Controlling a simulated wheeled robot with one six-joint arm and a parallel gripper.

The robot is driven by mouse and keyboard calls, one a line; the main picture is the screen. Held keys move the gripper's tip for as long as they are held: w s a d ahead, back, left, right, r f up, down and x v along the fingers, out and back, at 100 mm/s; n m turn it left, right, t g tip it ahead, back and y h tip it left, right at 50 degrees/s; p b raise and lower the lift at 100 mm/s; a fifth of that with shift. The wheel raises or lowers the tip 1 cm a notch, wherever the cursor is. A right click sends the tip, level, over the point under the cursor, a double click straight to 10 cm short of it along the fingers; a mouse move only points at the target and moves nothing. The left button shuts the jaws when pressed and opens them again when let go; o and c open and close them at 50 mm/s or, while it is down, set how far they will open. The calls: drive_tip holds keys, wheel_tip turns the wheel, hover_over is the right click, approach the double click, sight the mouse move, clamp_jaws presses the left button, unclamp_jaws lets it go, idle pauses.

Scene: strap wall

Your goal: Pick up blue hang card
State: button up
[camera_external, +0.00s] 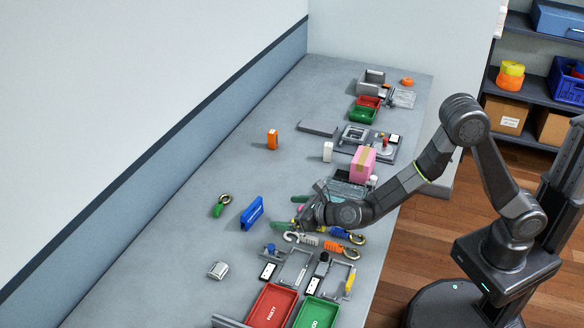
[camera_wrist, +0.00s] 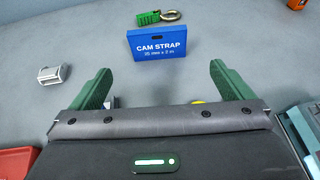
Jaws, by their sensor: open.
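The blue hang card (camera_external: 252,212) stands on the grey table, left of my gripper in the external view. In the wrist view the blue card (camera_wrist: 161,43) faces me, printed "CAM STRAP", ahead of and between the open fingers. My gripper (camera_wrist: 160,82) is open with green fingertips and holds nothing visible between them. In the external view my gripper (camera_external: 296,213) is low over the table, to the right of the card and apart from it.
A silver buckle (camera_external: 218,270) lies nearer the front. Orange and white hooked straps (camera_external: 335,247) lie beside my gripper. Red (camera_external: 270,305) and green trays stand at the front. The table between card and fingers looks clear.

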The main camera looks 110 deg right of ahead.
sight(254, 210)
drive_tip(key=p+x, duration=0.1)
drive_tip(key=x, duration=0.7)
drive_tip(key=shift+w+d+p, duration=0.2)
drive_tip(key=shift+w+p, duration=0.1)
drive_tip(key=p+x, duration=0.1)
drive_tip(key=x, duration=0.1)
drive_tip(key=p+x, duration=0.1)
drive_tip(key=x, duration=0.1)
drive_tip(key=shift+w+r, duration=0.2)
drive_tip(key=shift+w+d+f, duration=0.25)
drive_tip(key=shift+w+d, duration=0.05)
drive_tip(key=shift+d, duration=0.15)
drive_tip(key=shift+c, duration=0.2)
drive_tip(key=c, duration=0.6)
